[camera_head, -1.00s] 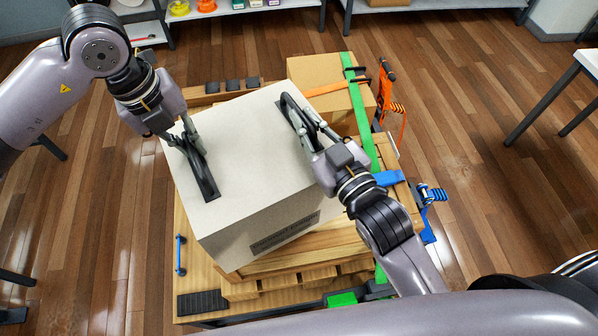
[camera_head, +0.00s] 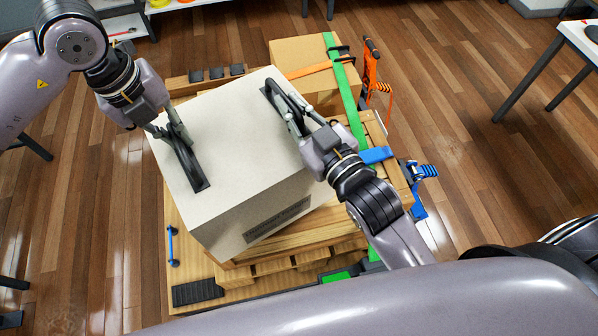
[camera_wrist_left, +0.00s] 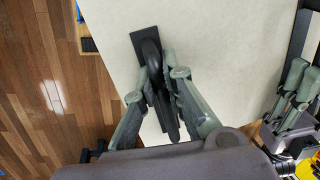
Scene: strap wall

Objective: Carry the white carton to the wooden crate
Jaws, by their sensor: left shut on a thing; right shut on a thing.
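The white carton (camera_head: 232,130) is a large box with two black handles on its top and a dark printed label on its front side. My left gripper (camera_head: 178,146) is shut on the left black handle (camera_head: 196,176); the left wrist view shows its fingers (camera_wrist_left: 160,95) around that handle, above the carton top (camera_wrist_left: 225,50). My right gripper (camera_head: 287,107) is shut on the right black handle. The carton is above the wooden crate (camera_head: 290,240), turned at an angle to it. Whether they touch is hidden by the carton.
A brown cardboard box (camera_head: 302,62) with an orange strap stands behind. A green strap (camera_head: 346,85) runs along the right side, near an orange ratchet (camera_head: 373,75) and a blue ratchet (camera_head: 420,172). A white table (camera_head: 580,45) stands at the right. Wooden floor is clear between.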

